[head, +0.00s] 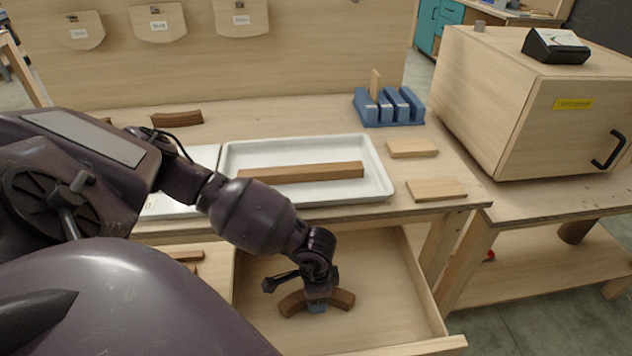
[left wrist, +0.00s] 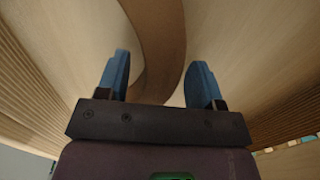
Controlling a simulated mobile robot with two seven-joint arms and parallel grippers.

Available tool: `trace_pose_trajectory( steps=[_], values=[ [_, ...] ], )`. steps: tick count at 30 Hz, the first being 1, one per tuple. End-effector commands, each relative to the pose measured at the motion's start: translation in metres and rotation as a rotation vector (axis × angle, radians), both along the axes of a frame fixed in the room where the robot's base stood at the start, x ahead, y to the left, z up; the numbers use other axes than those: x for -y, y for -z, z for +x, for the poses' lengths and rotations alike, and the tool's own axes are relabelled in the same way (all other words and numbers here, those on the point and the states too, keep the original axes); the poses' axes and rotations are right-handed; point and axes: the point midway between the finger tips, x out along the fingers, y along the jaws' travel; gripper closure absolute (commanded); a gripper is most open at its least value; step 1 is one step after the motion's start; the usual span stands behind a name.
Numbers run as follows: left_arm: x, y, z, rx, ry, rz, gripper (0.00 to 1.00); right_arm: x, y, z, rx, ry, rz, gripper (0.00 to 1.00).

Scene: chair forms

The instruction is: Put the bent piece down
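The bent piece, a brown curved wooden bar (head: 342,299), lies in the open drawer (head: 390,270) below the bench top. My left gripper (head: 317,306) is down over the middle of it. In the left wrist view the bent piece (left wrist: 160,45) runs between the two blue fingers of my left gripper (left wrist: 160,82). The fingers stand wide apart, with a gap showing beside the piece, so the gripper looks open around it. The gripper hides the middle of the piece in the head view. My right gripper is not in view.
A white tray (head: 377,186) holding a straight brown bar (head: 300,173) is on the bench. Another curved piece (head: 177,118), a blue rack (head: 390,107) and two flat wooden blocks (head: 412,148) are also there. A wooden cabinet (head: 500,100) stands right. The drawer's right part is clear.

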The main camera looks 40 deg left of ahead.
Motion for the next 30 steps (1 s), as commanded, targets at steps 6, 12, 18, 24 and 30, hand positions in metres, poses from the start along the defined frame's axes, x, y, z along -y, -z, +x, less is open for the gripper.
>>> trace_pose_trajectory(
  steps=[6,12,18,24,30],
  values=[
    [0.0,-0.002,0.0,0.0,0.0,0.0,0.39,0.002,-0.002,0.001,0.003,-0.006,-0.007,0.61],
    [0.0,-0.024,0.001,0.004,0.001,0.0,0.39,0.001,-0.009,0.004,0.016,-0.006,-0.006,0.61],
    [0.0,-0.063,0.002,0.006,0.0,0.0,0.39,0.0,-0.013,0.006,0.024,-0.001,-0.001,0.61],
    [0.0,-0.098,0.001,0.005,0.002,0.0,0.39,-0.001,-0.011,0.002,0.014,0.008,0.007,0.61],
    [0.0,-0.118,0.0,0.001,0.001,0.0,0.39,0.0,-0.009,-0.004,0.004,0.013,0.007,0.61]
  ],
)
